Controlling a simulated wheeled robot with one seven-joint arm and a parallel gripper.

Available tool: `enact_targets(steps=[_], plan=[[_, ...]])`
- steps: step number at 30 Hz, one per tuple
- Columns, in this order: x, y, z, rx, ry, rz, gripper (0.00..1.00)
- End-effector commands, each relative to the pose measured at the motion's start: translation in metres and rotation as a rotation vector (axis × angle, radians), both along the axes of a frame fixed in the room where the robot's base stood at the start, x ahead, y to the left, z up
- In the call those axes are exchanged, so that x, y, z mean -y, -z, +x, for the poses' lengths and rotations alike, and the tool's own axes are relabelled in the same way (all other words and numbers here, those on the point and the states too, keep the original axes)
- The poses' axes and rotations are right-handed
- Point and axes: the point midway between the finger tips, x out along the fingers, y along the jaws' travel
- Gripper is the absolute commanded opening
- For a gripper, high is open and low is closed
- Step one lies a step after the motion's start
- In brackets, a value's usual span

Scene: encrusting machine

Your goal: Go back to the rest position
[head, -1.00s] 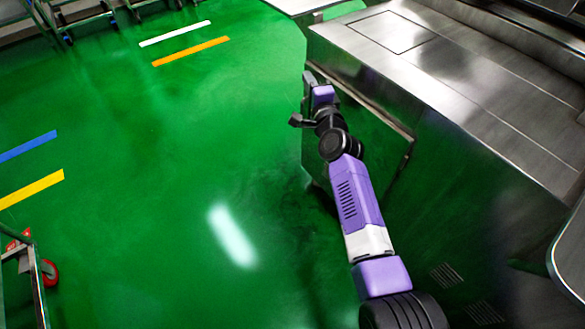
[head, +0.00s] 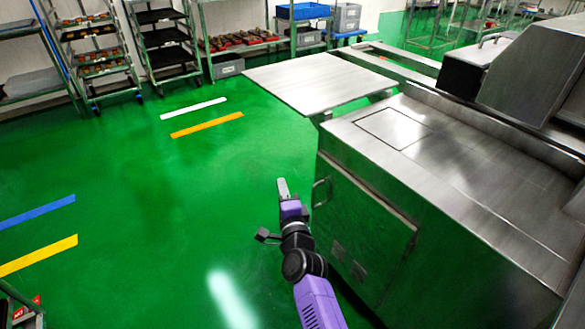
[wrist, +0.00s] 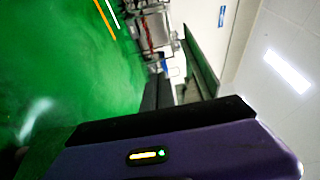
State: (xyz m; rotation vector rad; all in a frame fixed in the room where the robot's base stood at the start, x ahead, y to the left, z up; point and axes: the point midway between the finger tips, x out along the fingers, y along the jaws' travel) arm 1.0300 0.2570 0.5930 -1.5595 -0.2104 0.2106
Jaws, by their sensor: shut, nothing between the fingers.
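My gripper (head: 283,189) is at the end of my purple arm in the head view, over the green floor and just left of the steel machine's cabinet door. Its fingers are together and hold nothing. In the wrist view the dark fingers (wrist: 166,92) point toward the far shelving, with open floor on the left. My gripper is apart from the machine (head: 365,235).
The machine's flat steel top and a pale table (head: 318,82) stand to the right. A door handle (head: 320,192) sticks out near my gripper. Shelf racks (head: 165,45) line the back wall. A cart (head: 22,308) shows at lower left. The floor in the middle is clear.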

Motion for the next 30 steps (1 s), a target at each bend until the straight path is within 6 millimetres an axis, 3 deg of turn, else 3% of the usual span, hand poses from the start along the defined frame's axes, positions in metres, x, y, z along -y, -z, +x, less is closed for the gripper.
enact_targets(steps=[8,12,14,23,30], plan=[[-0.001,0.0,-0.001,0.017,0.002,-0.055,0.0],[0.001,-0.039,0.0,0.128,0.016,-0.182,0.0],[0.006,-0.049,-0.009,0.18,0.024,-0.26,0.0],[0.068,-0.044,-0.078,0.328,0.084,-0.624,0.0],[0.131,-0.024,-0.17,0.387,0.123,-0.934,0.0]])
